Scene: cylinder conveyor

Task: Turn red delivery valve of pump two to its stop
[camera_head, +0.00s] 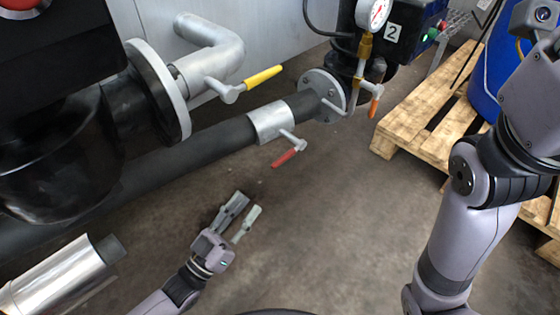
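The red valve handle (287,157) sticks out from a silver valve body (268,121) on the dark horizontal pipe. It points down and to the left. Pump two (372,58) stands at the upper right of the pipe, marked by a white "2" label (393,32). My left gripper (243,219) is below and left of the red handle, apart from it, with its fingers spread and nothing between them. My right arm (470,210) rises at the right edge; its gripper is out of view.
A yellow-handled valve (262,77) sits above on a silver pipe, and an orange handle (375,101) hangs under the pressure gauge (376,14). A wooden pallet (425,115) with a blue barrel (492,75) is at right. The floor (340,215) between is clear.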

